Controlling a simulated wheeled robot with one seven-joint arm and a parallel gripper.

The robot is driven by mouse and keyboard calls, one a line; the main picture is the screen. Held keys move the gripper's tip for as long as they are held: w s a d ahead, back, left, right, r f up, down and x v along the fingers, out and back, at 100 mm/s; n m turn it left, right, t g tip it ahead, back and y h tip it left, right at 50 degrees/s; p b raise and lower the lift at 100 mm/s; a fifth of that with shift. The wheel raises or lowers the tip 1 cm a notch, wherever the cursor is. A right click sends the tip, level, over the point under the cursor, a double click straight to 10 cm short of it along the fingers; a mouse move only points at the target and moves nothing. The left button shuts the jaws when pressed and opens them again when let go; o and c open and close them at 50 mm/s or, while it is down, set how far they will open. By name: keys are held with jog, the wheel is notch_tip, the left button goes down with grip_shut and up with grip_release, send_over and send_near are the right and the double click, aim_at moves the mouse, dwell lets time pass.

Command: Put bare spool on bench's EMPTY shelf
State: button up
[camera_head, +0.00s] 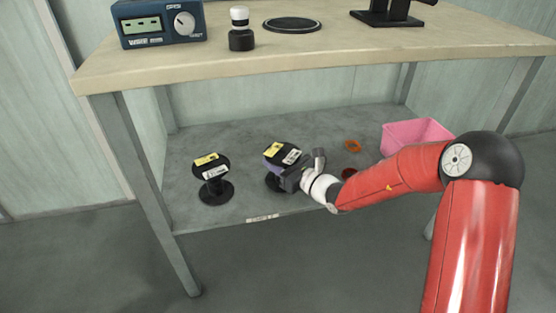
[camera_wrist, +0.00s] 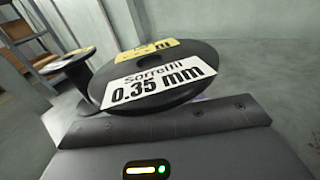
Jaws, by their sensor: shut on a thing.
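A dark spool (camera_head: 284,157) with yellow and white labels is at the middle of the bench's lower shelf (camera_head: 240,210). My gripper (camera_head: 290,178) is shut on this spool from the right. In the wrist view the spool (camera_wrist: 150,68) fills the middle, its white label reading "Sorrelfil 0.35 mm"; the gripper (camera_wrist: 165,125) hides its core. I cannot tell whether its base touches the shelf. A second, bare-looking black spool (camera_head: 215,180) with similar labels stands upright to the left; it also shows in the wrist view (camera_wrist: 85,75).
A pink bin (camera_head: 415,134) stands at the shelf's right. An orange ring (camera_head: 353,146) and a dark red ring (camera_head: 350,173) lie near my arm. The bench top (camera_head: 330,50) overhangs the shelf, with a blue winding counter (camera_head: 158,22) on it. Legs stand at the corners.

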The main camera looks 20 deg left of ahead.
jog(key=shift+f, duration=0.2)
jog(key=o, duration=1.2)
jog(key=shift+c, duration=0.2)
